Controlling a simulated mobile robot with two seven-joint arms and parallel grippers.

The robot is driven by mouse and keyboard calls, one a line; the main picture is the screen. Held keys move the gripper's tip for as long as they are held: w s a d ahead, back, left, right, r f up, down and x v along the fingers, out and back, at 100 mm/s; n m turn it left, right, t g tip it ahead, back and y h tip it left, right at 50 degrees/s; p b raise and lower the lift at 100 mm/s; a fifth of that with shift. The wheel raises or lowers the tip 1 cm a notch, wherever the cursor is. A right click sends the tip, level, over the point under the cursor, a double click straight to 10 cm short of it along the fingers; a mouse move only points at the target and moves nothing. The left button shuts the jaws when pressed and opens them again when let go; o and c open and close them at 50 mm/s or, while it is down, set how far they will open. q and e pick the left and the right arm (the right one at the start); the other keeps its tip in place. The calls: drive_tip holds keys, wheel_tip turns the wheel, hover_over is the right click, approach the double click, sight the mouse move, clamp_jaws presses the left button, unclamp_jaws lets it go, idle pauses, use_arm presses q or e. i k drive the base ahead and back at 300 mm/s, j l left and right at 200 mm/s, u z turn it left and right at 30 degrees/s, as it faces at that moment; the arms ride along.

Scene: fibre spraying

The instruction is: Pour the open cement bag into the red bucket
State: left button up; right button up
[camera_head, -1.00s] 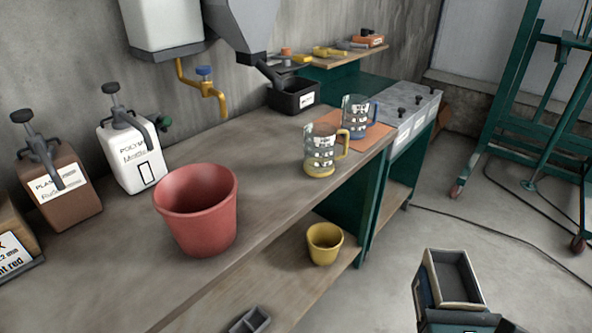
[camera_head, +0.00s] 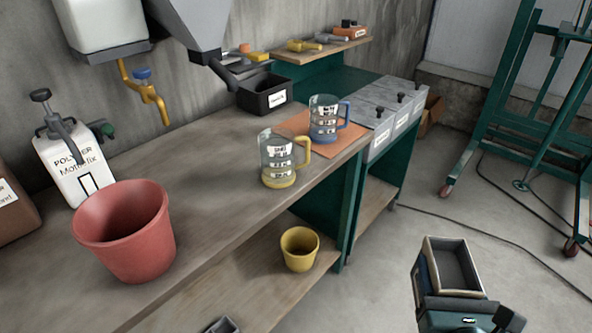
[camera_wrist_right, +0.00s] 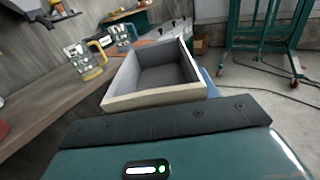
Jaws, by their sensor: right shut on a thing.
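The red bucket (camera_head: 125,235) stands upright on the workbench (camera_head: 215,175) at left in the head view. Only a red sliver shows at the left edge of the wrist view. My right gripper (camera_head: 458,300) is at lower right, off the front of the bench and well right of the bucket. It is shut on the open cement bag (camera_head: 430,266), a box-like shape with pale rims and a dark grey inside. Its open top faces up; in the right wrist view the bag (camera_wrist_right: 155,97) fills the middle. How full it is, I cannot tell. My left gripper is out of view.
A yellow-handled jug (camera_head: 280,160) and a blue-handled jug (camera_head: 326,120) stand on the bench. A yellow bucket (camera_head: 300,249) sits on the lower shelf. A white canister (camera_head: 75,165) is behind the red bucket. A hopper and a yellow tap (camera_head: 150,95) overhang the bench. Open floor lies at right.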

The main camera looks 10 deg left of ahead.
sight(126, 224)
drive_tip(key=i+l, duration=0.3)
drive_tip(key=l, duration=0.15)
drive_tip(key=i+l, duration=0.35)
drive_tip(key=l+u, duration=0.1)
drive_tip(key=u, duration=2.25)
